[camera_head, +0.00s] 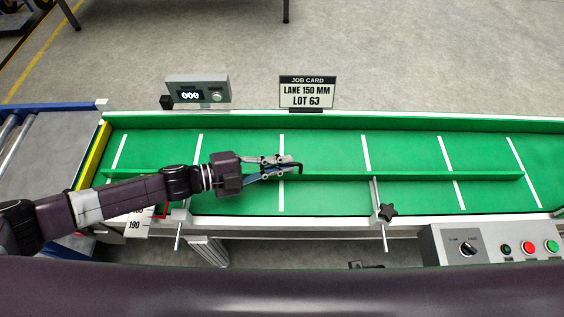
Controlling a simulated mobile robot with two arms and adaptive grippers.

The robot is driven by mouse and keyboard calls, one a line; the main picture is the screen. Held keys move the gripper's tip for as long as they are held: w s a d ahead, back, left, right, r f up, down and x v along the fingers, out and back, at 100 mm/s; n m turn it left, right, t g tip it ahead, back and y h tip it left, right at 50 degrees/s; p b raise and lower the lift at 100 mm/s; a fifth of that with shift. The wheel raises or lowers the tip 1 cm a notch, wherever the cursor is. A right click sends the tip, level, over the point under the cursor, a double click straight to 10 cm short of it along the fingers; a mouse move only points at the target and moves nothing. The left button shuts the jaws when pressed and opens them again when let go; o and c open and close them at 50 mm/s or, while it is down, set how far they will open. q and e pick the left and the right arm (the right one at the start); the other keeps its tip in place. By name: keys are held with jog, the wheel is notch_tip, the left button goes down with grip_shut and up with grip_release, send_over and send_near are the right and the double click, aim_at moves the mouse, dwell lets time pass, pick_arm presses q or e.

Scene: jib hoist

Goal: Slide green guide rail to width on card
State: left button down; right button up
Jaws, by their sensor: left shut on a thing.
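The green guide rail (430,176) runs lengthwise along the green conveyor belt (330,198), nearer its front edge. My left gripper (292,167) reaches in from the left and is shut on the rail around its middle; the fingers partly hide the grip. The job card (307,92) behind the belt reads "LANE 150 MM, LOT 63". A white scale (135,224) at the front left shows 190, with a red marker frame beside it; my arm hides part of it. My right gripper is not in view.
A rod clamp with a black star knob (387,211) stands at the front edge. A display (198,91) behind the belt reads 000. A control box (490,244) with a dial and buttons is at front right. The belt is clear of goods.

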pick_arm(q)
jog(key=shift+w, duration=1)
jog(key=c, duration=2.1)
grip_release()
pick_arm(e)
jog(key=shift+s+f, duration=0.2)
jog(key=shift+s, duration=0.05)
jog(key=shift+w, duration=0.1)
pick_arm(q)
jog(key=shift+s+a, duration=0.1)
jog(key=v, duration=1.2)
